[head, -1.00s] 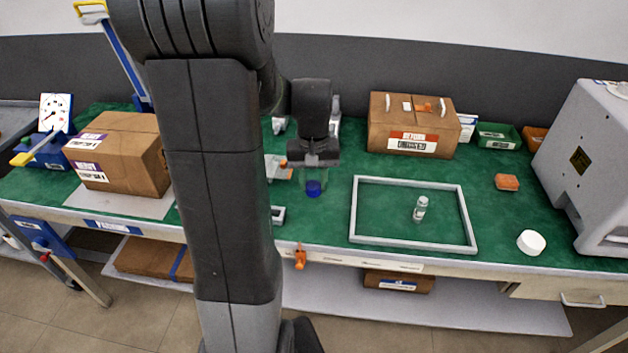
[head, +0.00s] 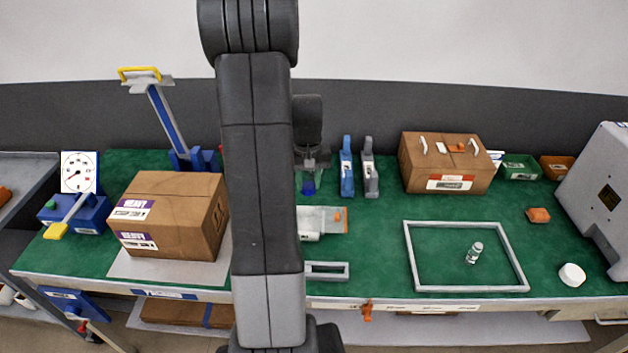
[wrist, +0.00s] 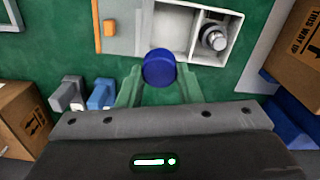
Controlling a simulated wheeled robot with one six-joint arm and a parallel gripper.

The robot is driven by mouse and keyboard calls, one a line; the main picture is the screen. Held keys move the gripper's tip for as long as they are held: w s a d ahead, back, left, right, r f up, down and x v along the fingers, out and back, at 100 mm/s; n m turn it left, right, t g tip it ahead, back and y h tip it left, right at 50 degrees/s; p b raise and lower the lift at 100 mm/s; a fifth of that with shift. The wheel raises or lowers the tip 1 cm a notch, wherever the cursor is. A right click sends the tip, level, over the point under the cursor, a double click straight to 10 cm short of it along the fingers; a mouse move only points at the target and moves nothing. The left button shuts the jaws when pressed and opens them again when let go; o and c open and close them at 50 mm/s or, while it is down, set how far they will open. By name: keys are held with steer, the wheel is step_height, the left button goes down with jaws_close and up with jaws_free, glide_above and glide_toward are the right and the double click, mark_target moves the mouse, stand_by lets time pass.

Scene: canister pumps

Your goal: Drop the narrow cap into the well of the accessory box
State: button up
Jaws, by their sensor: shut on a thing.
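The narrow cap, a round blue one, is held between the fingertips of my gripper (head: 309,178); the cap (head: 308,187) hangs at their lower end. In the wrist view the blue cap (wrist: 159,68) sits between the greenish see-through fingers, shut on it. The grey accessory box (head: 318,221) has an orange part at one end, and my arm hides its left part in the head view. In the wrist view the box (wrist: 128,40) shows open compartments, one holding a silver round fitting (wrist: 213,37). The cap overlaps the box's near edge there; its height above is unclear.
Blue and grey upright tools (head: 346,168) stand just right of my gripper. A cardboard box (head: 170,215) is at left and another (head: 445,165) at back right. A grey frame (head: 465,289) surrounds a small canister (head: 474,253). A white cap (head: 572,275) lies at right.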

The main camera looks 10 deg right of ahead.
mark_target(308, 185)
step_height(308, 185, down, 6)
steer(key=b, duration=0.3)
steer(key=shift+r, duration=0.25)
steer(key=o, duration=1)
steer(key=shift+r, duration=0.1)
step_height(308, 185, up, 14)
steer(key=shift+f+b, duration=0.2)
steer(key=shift+b, duration=0.4)
